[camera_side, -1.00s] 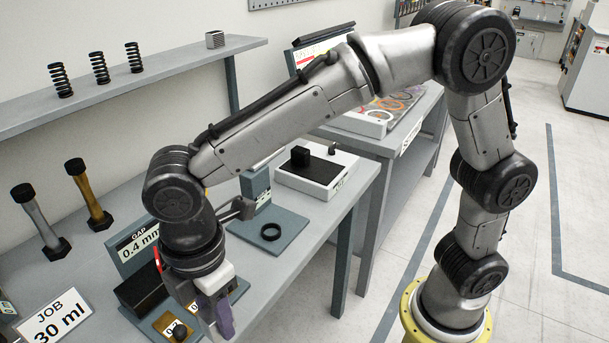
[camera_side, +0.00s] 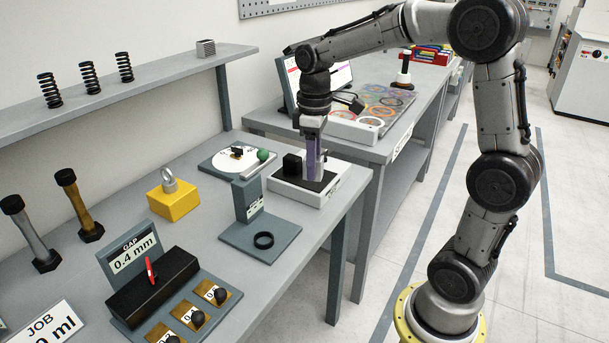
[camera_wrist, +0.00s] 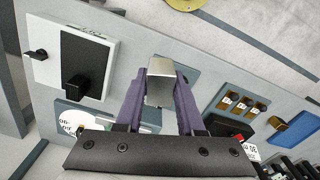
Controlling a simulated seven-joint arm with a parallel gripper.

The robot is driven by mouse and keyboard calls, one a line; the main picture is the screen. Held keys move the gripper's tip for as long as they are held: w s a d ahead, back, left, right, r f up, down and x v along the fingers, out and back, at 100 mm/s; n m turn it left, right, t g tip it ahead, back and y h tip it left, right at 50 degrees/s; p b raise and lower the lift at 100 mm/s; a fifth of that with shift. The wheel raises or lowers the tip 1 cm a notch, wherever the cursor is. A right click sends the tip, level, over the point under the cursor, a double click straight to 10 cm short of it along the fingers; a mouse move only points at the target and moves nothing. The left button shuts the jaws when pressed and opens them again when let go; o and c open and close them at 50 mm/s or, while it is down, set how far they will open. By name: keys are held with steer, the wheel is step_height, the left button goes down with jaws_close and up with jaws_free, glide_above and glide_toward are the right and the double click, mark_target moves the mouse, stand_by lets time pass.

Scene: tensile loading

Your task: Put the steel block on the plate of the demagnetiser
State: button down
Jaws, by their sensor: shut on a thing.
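The steel block (camera_wrist: 159,92) is a plain grey metal piece held between the purple fingers of my gripper (camera_wrist: 160,100). In the side view my gripper (camera_side: 313,165) points down, and its fingers overlap the demagnetiser. The demagnetiser is a white box (camera_side: 288,190) with a black plate (camera_side: 312,181) and a black upright block (camera_side: 292,164) on its left. In the wrist view the demagnetiser's black plate (camera_wrist: 95,58) lies left of the steel block, apart from it in the picture. The exact gap between block and plate is hard to judge.
A teal stand with a black ring (camera_side: 264,240) is in front of the demagnetiser. A white disc with a green ball (camera_side: 262,154) is behind left. A yellow weight (camera_side: 174,202), a gap gauge (camera_side: 150,285) and brass pieces with black knobs (camera_side: 198,318) stand left and nearer.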

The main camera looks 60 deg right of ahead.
steer(key=s+d+r+m, duration=0.1)
steer(key=s+d+m, duration=0.25)
steer(key=d, duration=0.55)
steer(key=w+d+f, duration=0.2)
steer(key=w+f, duration=0.1)
steer(key=w+d+f, duration=0.2)
steer(key=w+f, duration=0.1)
steer(key=w, duration=0.1)
steer(key=w+d+f, duration=0.2)
steer(key=w+f, duration=0.1)
steer(key=w, duration=0.1)
steer(key=shift+d, duration=0.3)
steer(key=shift+w+d+f, duration=0.1)
steer(key=shift+w+f, duration=0.05)
steer(key=shift+f, duration=0.85)
steer(key=shift+w+d+f, duration=0.1)
steer(key=shift+f, duration=0.85)
steer(key=shift+f, duration=0.1)
steer(key=c, duration=0.5)
jaws_free()
steer(key=shift+f, duration=0.1)
